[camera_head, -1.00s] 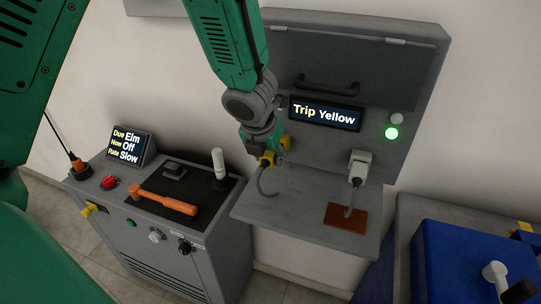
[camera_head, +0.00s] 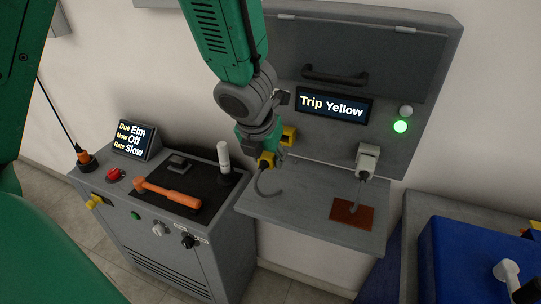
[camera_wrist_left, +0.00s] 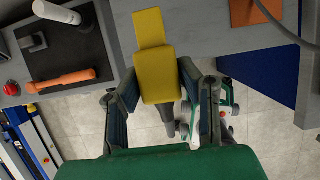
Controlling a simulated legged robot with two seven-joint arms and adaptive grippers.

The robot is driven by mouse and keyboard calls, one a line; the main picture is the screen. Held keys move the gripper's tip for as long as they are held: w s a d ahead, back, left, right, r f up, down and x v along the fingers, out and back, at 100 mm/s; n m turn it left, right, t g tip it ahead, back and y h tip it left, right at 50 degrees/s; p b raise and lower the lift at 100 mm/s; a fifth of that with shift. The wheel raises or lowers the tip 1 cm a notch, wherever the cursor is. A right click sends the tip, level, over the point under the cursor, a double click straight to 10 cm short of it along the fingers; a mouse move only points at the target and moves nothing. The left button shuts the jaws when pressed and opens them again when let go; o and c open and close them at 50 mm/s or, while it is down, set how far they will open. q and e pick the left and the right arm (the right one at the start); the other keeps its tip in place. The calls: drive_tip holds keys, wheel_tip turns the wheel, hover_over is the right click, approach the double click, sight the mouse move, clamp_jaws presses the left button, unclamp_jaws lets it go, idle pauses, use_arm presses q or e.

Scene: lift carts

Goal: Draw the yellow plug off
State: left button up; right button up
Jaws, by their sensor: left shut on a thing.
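My left gripper (camera_head: 260,154) is in front of the wall panel (camera_head: 388,92), shut on the yellow plug (camera_head: 266,160). In the left wrist view the plug (camera_wrist_left: 156,75) sits between the two fingers, its dark cable end toward me. A yellow socket (camera_head: 289,136) is on the panel behind the plug. In the left wrist view a narrower yellow piece (camera_wrist_left: 148,28) lines up with the plug; I cannot tell whether they touch. A display (camera_head: 333,105) reads "Trip Yellow". My right gripper is not in view.
A white plug (camera_head: 367,158) with a cable is in the panel at the right, above a brown pad (camera_head: 352,213) on the grey shelf (camera_head: 300,218). A console (camera_head: 165,245) with an orange hammer (camera_head: 166,192) stands left. A blue case (camera_head: 470,262) is at the lower right.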

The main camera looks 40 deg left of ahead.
use_arm(q)
drive_tip(key=shift+s+d, duration=0.2)
drive_tip(key=shift+s, duration=0.1)
drive_tip(key=shift+r, duration=0.15)
drive_tip(key=shift+a+r+p, duration=0.1)
drive_tip(key=shift+r+p, duration=0.3)
drive_tip(key=shift+p, duration=0.1)
drive_tip(key=shift+r+p, duration=3.1)
drive_tip(key=shift+p, duration=0.05)
